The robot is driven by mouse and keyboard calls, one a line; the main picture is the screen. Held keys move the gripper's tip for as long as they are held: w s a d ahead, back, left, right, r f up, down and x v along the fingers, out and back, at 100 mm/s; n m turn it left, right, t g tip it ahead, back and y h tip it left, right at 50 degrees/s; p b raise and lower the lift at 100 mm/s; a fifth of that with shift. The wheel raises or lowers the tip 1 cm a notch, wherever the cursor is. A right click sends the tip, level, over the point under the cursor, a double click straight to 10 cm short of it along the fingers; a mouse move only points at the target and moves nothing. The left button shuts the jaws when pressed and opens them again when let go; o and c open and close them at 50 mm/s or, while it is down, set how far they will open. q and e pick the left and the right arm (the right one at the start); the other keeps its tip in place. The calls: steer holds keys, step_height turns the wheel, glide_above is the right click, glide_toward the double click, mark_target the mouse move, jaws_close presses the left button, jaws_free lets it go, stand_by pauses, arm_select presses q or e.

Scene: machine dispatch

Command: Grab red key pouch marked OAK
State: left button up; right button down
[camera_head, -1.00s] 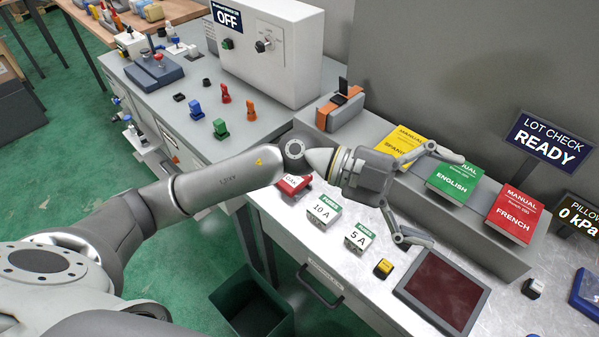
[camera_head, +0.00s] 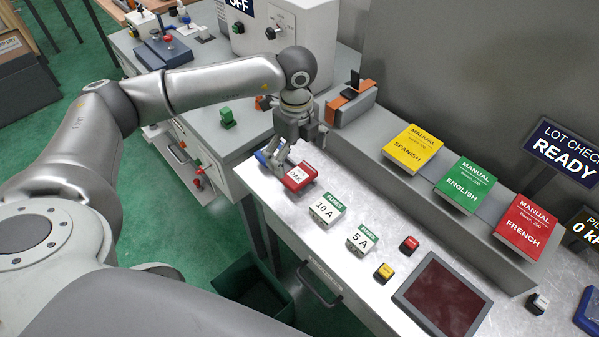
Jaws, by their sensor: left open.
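The red key pouch marked OAK (camera_head: 300,176) lies on the metal bench top (camera_head: 385,215), near its left end. My left gripper (camera_head: 276,166) points down just left of the pouch, with its fingers low over the bench. It is open, and I see nothing held in it. A blue item (camera_head: 261,158) shows partly behind the fingers; most of it is hidden. My right gripper is not in view.
Two fuse boxes, 10 A (camera_head: 326,208) and 5 A (camera_head: 361,239), stand right of the pouch. A raised shelf holds yellow (camera_head: 412,148), green (camera_head: 465,183) and red (camera_head: 524,226) manuals. An orange and grey device (camera_head: 351,103) stands behind the gripper.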

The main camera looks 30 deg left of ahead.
mark_target(299, 174)
arm_select(q)
steer(key=shift+f, duration=0.4)
steer(key=f+p, duration=0.2)
steer(key=f, duration=0.2)
steer(key=shift+d+f+p, duration=0.3)
steer(key=shift+f+p, duration=0.05)
steer(key=shift+p, duration=0.05)
steer(key=shift+f, duration=0.4)
steer(key=shift+c, duration=0.4)
steer(key=shift+w, duration=0.1)
steer(key=c, duration=1)
steer(key=shift+r, duration=0.15)
